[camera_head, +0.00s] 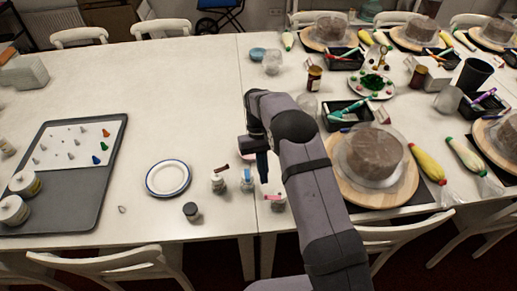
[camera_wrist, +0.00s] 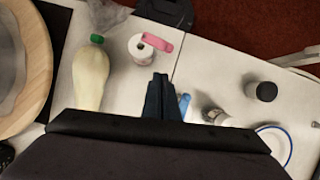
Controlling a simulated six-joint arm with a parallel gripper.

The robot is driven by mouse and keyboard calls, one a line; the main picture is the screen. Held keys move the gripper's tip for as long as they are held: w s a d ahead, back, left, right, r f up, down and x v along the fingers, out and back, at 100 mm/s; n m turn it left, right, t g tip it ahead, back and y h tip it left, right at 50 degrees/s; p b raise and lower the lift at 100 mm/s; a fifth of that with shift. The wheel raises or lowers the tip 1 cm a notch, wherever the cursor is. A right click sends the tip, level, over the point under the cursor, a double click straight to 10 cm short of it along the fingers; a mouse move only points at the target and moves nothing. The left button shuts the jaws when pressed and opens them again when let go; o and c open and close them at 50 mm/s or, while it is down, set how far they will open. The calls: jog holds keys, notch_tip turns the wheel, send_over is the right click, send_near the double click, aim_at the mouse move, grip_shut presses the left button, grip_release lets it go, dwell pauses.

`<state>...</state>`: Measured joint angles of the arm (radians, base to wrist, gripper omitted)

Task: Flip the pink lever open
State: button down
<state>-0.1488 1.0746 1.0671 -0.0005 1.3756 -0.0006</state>
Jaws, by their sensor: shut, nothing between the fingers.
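The pink lever (camera_wrist: 157,42) sits on a small white bottle (camera_wrist: 139,49) in the wrist view and sticks out to the right of its round top. In the head view the pink lever (camera_head: 275,197) shows as a thin strip on the bottle near the front table edge. My gripper (camera_wrist: 160,98) is shut and empty, and appears just below the pink bottle in the wrist view, apart from the lever. In the head view my gripper (camera_head: 263,176) points down, behind and left of that bottle. A blue lever (camera_wrist: 184,105) shows right beside my fingers, partly hidden.
A dark-capped jar (camera_head: 191,211) and a blue-rimmed plate (camera_head: 168,178) lie farther left. A piping bag (camera_wrist: 90,76) lies beside the pink-lever bottle.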

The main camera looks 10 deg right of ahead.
jog(key=b+v, duration=0.1)
jog(key=v, duration=0.9)
jog(key=shift+a+b, duration=0.4)
jog(key=s+d+r+m+t, duration=0.1)
jog(key=s+d+r, duration=0.15)
jog(key=s, duration=0.35)
jog(key=s+d+r+t, duration=0.1)
jog(key=s+d+t, duration=0.15)
jog(key=s, duration=0.35)
jog(key=s+d+f, duration=0.2)
jog(key=s, duration=0.6)
jog(key=s+d+f, duration=0.1)
jog(key=s+f, duration=0.2)
jog(key=s, duration=0.4)
notch_tip(320, 180, down, 14)
jog(key=b, duration=1.4)
jog(key=shift+m+t+y, duration=0.3)
jog(key=shift+m+t, duration=0.1)
jog(key=shift+t, duration=0.05)
jog(key=shift+s, duration=0.1)
